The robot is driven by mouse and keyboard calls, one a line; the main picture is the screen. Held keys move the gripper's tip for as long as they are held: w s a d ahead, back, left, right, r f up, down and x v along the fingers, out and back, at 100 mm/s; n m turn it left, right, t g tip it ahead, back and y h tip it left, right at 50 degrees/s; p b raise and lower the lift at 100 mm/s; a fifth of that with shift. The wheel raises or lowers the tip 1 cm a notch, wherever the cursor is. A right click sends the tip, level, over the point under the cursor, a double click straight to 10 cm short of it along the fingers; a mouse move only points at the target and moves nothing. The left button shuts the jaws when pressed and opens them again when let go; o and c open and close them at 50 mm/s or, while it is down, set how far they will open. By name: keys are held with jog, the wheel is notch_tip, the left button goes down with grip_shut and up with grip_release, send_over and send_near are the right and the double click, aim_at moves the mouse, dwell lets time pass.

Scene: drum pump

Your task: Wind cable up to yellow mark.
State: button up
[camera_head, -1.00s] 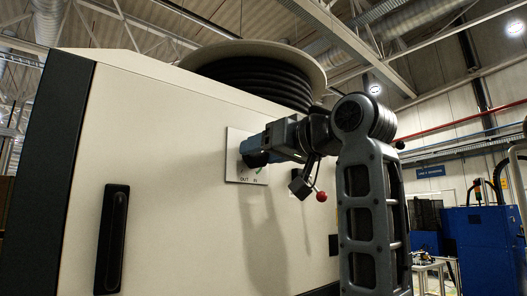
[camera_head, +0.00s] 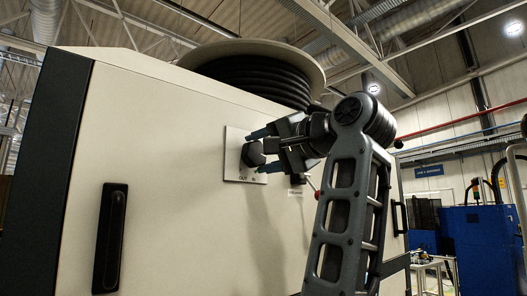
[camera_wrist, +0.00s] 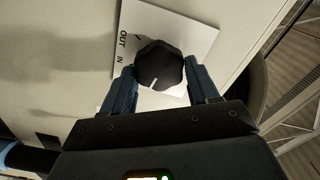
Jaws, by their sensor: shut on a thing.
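The black cable (camera_head: 255,77) lies in stacked coils on the drum (camera_head: 213,48) on top of the cabinet. No yellow mark shows on the visible coils. A black rotary knob (camera_head: 252,155) sits on a pale plate (camera_head: 233,161) on the cabinet front. In the wrist view the knob (camera_wrist: 159,64) has a white pointer line at its lower edge, and the plate (camera_wrist: 185,25) reads OUT and IN. My gripper (camera_wrist: 157,79) is shut on the knob, one blue finger on each side.
The pale cabinet (camera_head: 150,150) has a black handle (camera_head: 111,239) at left. A lever with a red ball (camera_head: 317,195) shows right of the plate, partly behind my arm. Blue equipment (camera_head: 485,235) stands at the far right.

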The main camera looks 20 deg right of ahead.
jog(key=m, duration=0.4)
jog(key=shift+f+m, duration=0.25)
jog(key=shift+m, duration=0.15)
dwell(0.4)
jog(key=o, duration=1.1)
jog(key=shift+r, duration=0.1)
jog(key=shift+c, duration=0.2)
jog(key=b+v, duration=0.2)
jog(key=v, duration=0.5)
jog(key=shift+s, duration=0.35)
jog(key=shift+d, duration=0.15)
